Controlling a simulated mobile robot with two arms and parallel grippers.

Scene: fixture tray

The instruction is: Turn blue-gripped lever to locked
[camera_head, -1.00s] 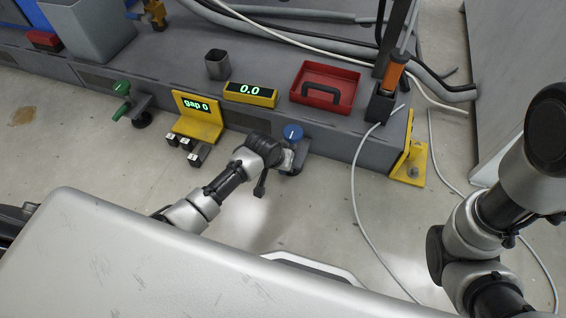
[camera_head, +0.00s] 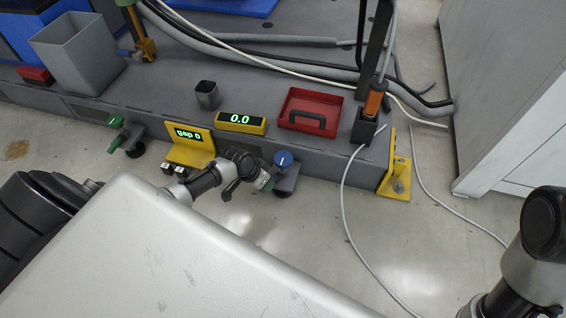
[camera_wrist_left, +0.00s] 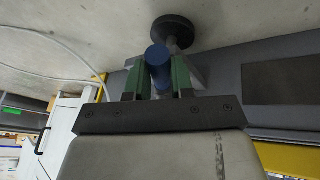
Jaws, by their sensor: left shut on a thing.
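The blue-gripped lever shows its round blue cap with a white mark (camera_head: 283,159) at the front edge of the grey platform. In the left wrist view, its blue cylindrical grip (camera_wrist_left: 158,62) stands between two green fingers. My left gripper (camera_head: 265,183) is shut on this grip, and the fingers (camera_wrist_left: 157,82) lie on both sides of it. The rest of the lever is largely hidden, and I cannot tell its angle. My right gripper is out of view; only part of my right arm shows at the lower right.
A green-handled lever (camera_head: 116,122) is on the platform edge to the left. A yellow "gap 0" bracket (camera_head: 190,154), a yellow "0.0" display (camera_head: 241,123) and a red tray (camera_head: 311,95) are near. A white cable (camera_head: 345,210) runs over the floor at right.

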